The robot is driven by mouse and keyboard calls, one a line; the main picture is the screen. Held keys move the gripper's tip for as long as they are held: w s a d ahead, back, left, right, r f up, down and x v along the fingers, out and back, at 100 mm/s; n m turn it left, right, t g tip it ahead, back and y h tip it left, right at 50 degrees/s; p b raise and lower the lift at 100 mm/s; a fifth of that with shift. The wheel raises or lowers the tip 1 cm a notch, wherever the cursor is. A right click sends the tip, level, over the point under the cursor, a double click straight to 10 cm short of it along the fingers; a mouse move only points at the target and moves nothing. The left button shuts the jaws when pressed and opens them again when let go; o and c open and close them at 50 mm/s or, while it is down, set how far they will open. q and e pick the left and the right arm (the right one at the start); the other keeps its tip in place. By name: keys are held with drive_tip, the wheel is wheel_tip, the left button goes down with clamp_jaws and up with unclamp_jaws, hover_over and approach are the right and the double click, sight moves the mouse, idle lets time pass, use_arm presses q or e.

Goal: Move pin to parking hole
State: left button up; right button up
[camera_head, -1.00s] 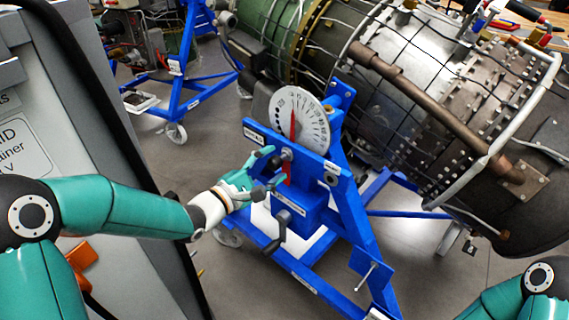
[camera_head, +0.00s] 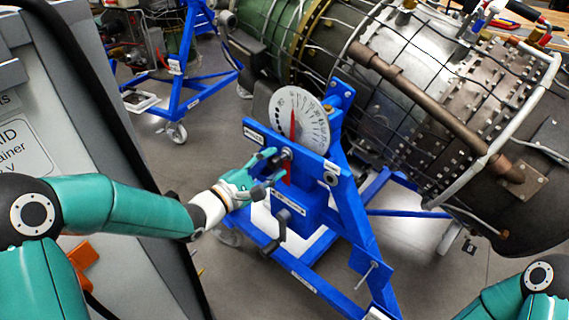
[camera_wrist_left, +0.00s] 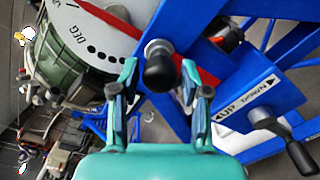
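The pin (camera_head: 287,153) has a dark round knob and sits in the blue stand just below the dial. In the left wrist view, the black pin knob (camera_wrist_left: 158,70) with its silver collar is between the fingertips. My left gripper (camera_head: 277,166) is at the pin; in the wrist view its two teal fingers (camera_wrist_left: 159,82) are spread on either side of the knob, with a gap on each side. A round fitting (camera_head: 331,178) sits on the blue plate right of the pin; I cannot tell whether it is the parking hole. My right gripper is out of view.
A white dial (camera_head: 305,118) with a red pointer is above the pin. A crank handle (camera_head: 278,232) hangs below, beside an UP/DOWN label (camera_wrist_left: 246,102). The large turbine (camera_head: 440,100) is behind on the right. A grey cabinet (camera_head: 95,140) stands at left.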

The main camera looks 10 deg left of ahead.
use_arm(q)
clamp_jaws()
drive_tip(key=shift+s+a, duration=0.15)
drive_tip(key=shift+s+a, duration=0.15)
drive_tip(key=shift+s, duration=0.1)
drive_tip(key=shift+s+a, duration=0.15)
drive_tip(key=shift+s, duration=0.1)
idle(0.4)
drive_tip(key=v, duration=0.7)
drive_tip(key=shift+p, duration=0.3)
drive_tip(key=shift+f, duration=0.1)
idle(0.4)
